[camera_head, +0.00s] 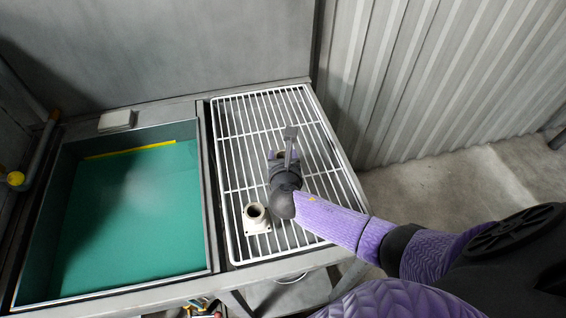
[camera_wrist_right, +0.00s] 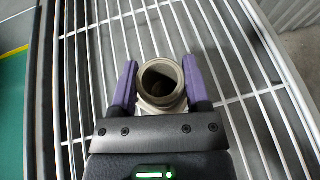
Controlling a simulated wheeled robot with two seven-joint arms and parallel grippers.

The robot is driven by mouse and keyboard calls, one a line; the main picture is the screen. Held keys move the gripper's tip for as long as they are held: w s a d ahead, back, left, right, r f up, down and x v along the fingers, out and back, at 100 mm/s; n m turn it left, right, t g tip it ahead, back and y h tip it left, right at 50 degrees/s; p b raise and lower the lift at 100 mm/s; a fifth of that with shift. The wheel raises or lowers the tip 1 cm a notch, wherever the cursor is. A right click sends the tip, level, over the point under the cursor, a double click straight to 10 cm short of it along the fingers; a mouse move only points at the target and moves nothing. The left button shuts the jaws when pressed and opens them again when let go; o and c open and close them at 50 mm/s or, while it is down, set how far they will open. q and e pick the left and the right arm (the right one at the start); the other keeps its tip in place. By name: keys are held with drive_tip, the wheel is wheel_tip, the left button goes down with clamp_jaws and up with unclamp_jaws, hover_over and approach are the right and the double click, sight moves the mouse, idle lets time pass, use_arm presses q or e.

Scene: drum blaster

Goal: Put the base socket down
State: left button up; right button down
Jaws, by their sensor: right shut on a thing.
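The base socket (camera_wrist_right: 162,82) is a beige, hollow round piece with its open mouth facing the wrist camera. My right gripper (camera_wrist_right: 158,88) is shut on it, with a purple finger on each side. In the head view my right gripper (camera_head: 283,156) is over the middle of the white wire rack (camera_head: 238,158), and its wrist and fingers hide most of the socket. I cannot tell whether the socket touches the rack. My left gripper is not in view.
A similar beige flanged socket (camera_head: 257,218) stands on the rack's near left part. Left of the rack is a recessed tray with a green floor (camera_head: 140,220) and a yellow strip (camera_head: 130,151). A corrugated wall (camera_head: 430,80) rises to the right. The rack's far part is clear.

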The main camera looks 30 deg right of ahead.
sight(281, 157)
idle(0.3)
wheel_tip(281, 157, up, 10)
drive_tip(key=p, duration=0.5)
drive_tip(key=shift+r+p, duration=0.1)
drive_tip(key=shift+p, duration=0.3)
drive_tip(key=shift+a, duration=0.25)
drive_tip(key=r+b+v, duration=0.1)
drive_tip(key=b+v, duration=0.3)
drive_tip(key=v, duration=0.3)
drive_tip(key=w+a+r+b+v, duration=0.1)
drive_tip(key=b+v, duration=0.3)
drive_tip(key=v, duration=0.4)
drive_tip(key=shift+w+a+m+h, duration=0.25)
drive_tip(key=shift+a+m+h, duration=0.05)
drive_tip(key=shift+a, duration=0.05)
drive_tip(key=shift+r, duration=0.1)
